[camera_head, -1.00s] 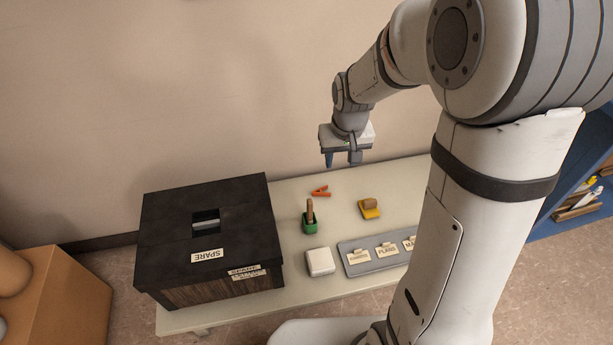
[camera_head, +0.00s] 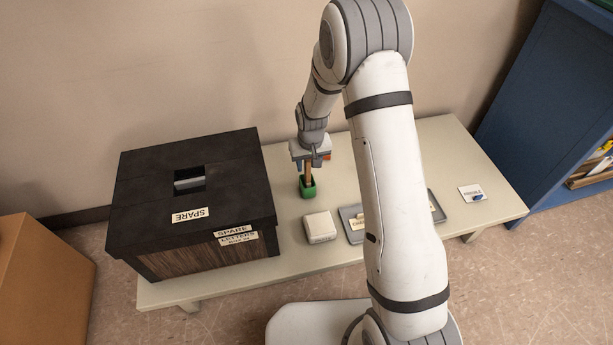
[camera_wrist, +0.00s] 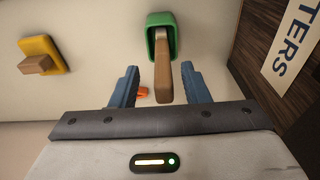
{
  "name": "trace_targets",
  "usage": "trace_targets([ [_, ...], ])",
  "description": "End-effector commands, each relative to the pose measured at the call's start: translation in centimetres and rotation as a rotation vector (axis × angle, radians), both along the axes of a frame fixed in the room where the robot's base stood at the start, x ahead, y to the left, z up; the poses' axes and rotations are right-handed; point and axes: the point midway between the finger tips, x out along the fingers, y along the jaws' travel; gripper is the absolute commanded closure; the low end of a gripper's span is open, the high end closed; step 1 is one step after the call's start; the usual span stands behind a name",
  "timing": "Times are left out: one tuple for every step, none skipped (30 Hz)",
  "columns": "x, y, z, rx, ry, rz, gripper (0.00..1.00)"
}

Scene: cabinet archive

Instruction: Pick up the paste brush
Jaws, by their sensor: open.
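The paste brush shows as an upright wooden handle (camera_head: 308,173) standing in a small green pot (camera_head: 307,190) on the bench, to the right of the black box. In the wrist view the handle (camera_wrist: 162,85) points toward me out of the green pot (camera_wrist: 152,20). My gripper (camera_head: 307,166) is open above the pot, with its fingers pointing down. In the wrist view the blue fingers (camera_wrist: 161,75) stand on either side of the handle, with a gap visible on each side. The bristles are hidden inside the pot.
A black SPARE box (camera_head: 150,205) stands left of the pot. A white block (camera_head: 320,227) and a grey tray (camera_head: 437,208) are on the bench (camera_head: 470,150). The wrist view shows a yellow wood-handled item (camera_wrist: 42,50) and an orange piece (camera_wrist: 142,92).

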Motion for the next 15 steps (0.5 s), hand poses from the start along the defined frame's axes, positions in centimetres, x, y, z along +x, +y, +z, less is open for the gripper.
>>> trace_targets([
  [0.1, 0.2, -1.3, -0.001, 0.002, 0.001, 0.58],
  [0.2, 0.3, -1.8, -0.001, 0.002, 0.001, 0.58],
  [0.4, 0.5, -2.5, -0.001, 0.002, 0.001, 0.58],
  [0.4, 0.5, -2.9, 0.0, 0.002, 0.0, 0.58],
  [0.5, 0.5, -3.2, 0.0, 0.002, 0.0, 0.58],
  [0.5, 0.5, -3.7, -0.001, 0.003, 0.0, 0.58],
  [0.5, 0.5, -3.9, -0.001, 0.003, 0.0, 0.58],
  [0.6, 0.5, -4.0, 0.0, 0.002, 0.0, 0.58],
  [0.6, 0.5, -4.0, 0.0, 0.002, 0.0, 0.58],
  [0.6, 0.5, -3.9, 0.0, 0.001, 0.001, 0.58],
  [0.6, 0.5, -3.9, 0.0, 0.001, 0.001, 0.58],
  [0.6, 0.5, -3.9, 0.0, 0.001, 0.001, 0.58],
  [0.6, 0.5, -3.9, 0.0, 0.001, 0.001, 0.58],
  [0.6, 0.5, -3.8, 0.0, 0.001, 0.001, 0.58],
  [0.6, 0.5, -3.8, 0.0, 0.001, 0.001, 0.61],
])
